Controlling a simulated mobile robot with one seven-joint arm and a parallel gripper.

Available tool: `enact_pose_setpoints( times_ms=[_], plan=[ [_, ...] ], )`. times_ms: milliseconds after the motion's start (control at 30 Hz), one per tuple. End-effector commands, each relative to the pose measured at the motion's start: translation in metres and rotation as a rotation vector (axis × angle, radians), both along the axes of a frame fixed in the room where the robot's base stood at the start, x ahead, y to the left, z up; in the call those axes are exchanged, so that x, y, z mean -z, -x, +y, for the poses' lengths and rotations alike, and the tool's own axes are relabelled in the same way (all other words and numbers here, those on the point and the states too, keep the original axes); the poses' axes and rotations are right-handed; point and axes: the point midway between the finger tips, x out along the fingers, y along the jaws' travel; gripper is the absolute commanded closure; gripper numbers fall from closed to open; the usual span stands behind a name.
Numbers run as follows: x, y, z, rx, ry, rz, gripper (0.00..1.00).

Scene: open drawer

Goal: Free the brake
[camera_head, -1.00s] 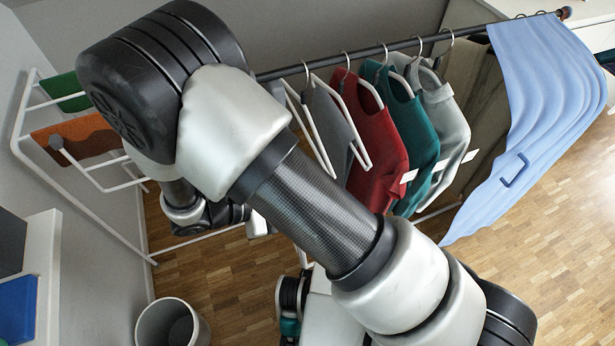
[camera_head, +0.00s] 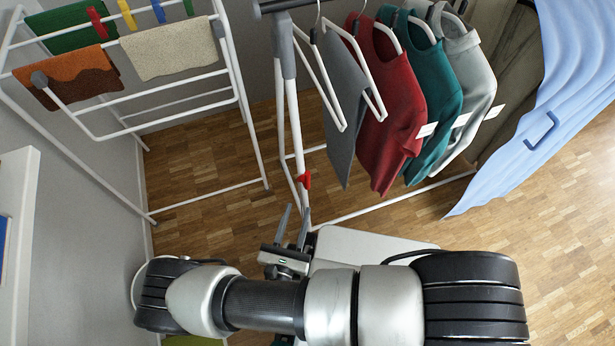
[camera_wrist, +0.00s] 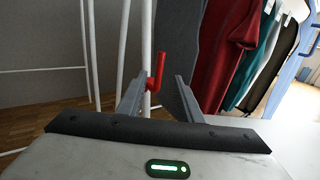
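The brake is a small red lever (camera_head: 305,180) on a white upright leg of the clothes rack, low down near the floor. In the wrist view the lever appears between the two fingertips of my gripper (camera_wrist: 162,80), nearer the left one. Nothing is held, and I see no clear contact.
Grey, red (camera_head: 390,110), teal and pale garments hang right of the lever. A blue cloth (camera_head: 560,110) hangs farther right. A white drying rack (camera_head: 190,92) with cloths and pegs stands at left. Wooden floor (camera_head: 210,165) is bare between the racks.

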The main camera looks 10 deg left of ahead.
Motion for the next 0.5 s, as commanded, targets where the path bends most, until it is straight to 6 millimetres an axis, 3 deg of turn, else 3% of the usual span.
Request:
enact_pose_setpoints(
  times_ms=[300, 500],
  plan=[
    [0.001, -0.071, -0.004, 0.004, 0.000, -0.001, 0.68],
    [0.001, -0.106, -0.005, 0.004, -0.001, 0.000, 0.68]
  ],
)
